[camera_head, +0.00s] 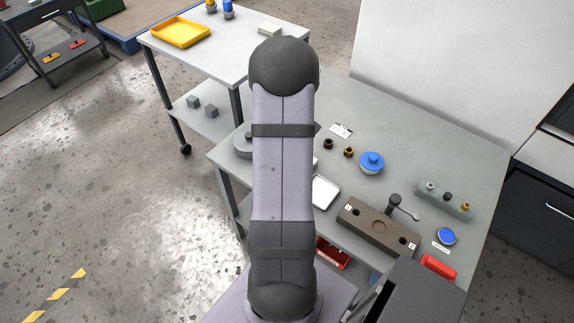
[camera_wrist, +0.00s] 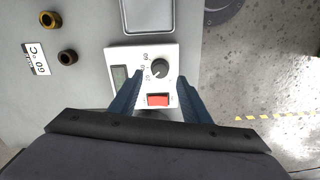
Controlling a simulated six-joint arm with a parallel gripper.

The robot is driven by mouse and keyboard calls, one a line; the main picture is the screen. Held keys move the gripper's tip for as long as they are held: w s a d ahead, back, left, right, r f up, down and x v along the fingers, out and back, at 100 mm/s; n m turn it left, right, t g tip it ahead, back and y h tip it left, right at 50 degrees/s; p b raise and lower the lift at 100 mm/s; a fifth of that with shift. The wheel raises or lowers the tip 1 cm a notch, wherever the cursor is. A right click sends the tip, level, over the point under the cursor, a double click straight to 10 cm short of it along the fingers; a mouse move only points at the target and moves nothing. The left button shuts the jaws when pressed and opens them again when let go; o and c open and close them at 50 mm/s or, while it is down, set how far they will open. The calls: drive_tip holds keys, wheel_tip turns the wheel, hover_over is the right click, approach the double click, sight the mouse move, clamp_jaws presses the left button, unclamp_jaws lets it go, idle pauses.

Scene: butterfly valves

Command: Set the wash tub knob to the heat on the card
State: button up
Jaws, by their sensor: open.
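The wash tub control is a white box (camera_wrist: 120,57) with a round dark knob (camera_wrist: 159,68), a grey display (camera_wrist: 120,77) and a red switch (camera_wrist: 158,100). Printed numbers ring the knob; I cannot read its setting surely. A white card (camera_wrist: 37,60) reads 60 °C; in the head view the card (camera_head: 341,131) lies on the table near the back. My gripper (camera_wrist: 161,85) is open in the wrist view, its two blue fingers over the box on either side of the switch, with nothing between them held. In the head view my arm hides the gripper and most of the box.
Two brass-and-dark fittings (camera_wrist: 59,37) lie by the card. A white tray (camera_head: 325,191) sits beside the box. A blue-topped valve (camera_head: 372,162), a brown block (camera_head: 377,229) and a grey rack (camera_head: 444,201) stand to the right. The table's far right corner is clear.

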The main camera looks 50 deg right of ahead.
drive_tip(key=shift+f, duration=2.45)
drive_tip(key=c, duration=1)
drive_tip(key=shift+c, duration=0.2)
